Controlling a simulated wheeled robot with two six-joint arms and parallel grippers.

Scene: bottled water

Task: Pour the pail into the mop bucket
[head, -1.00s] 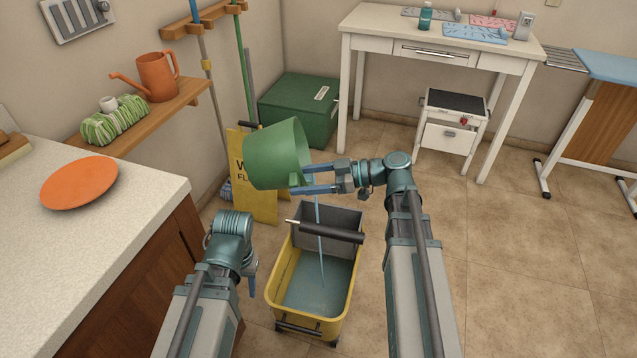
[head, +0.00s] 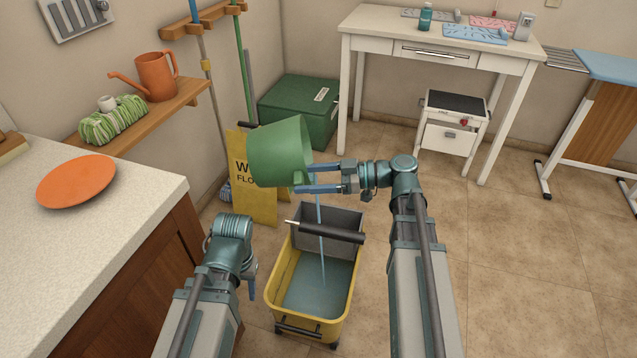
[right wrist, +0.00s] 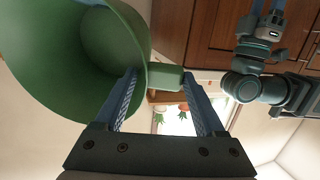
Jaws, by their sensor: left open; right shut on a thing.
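My right gripper (head: 314,178) is shut on the pail's short green handle (right wrist: 166,78), clear in the right wrist view. Bluish water lies in the bucket. A grey wringer with a dark roller handle (head: 332,232) sits at its far end. My left gripper (head: 252,287) is open, empty and pointing down, left of the bucket; its fingers are partly hidden.
A yellow wet-floor sign (head: 252,205) stands behind the pail, with a green box (head: 300,105) beyond. A counter with an orange plate (head: 77,181) is at the left. A white table (head: 385,22) and small cabinet (head: 450,135) stand behind. The floor at the right is clear.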

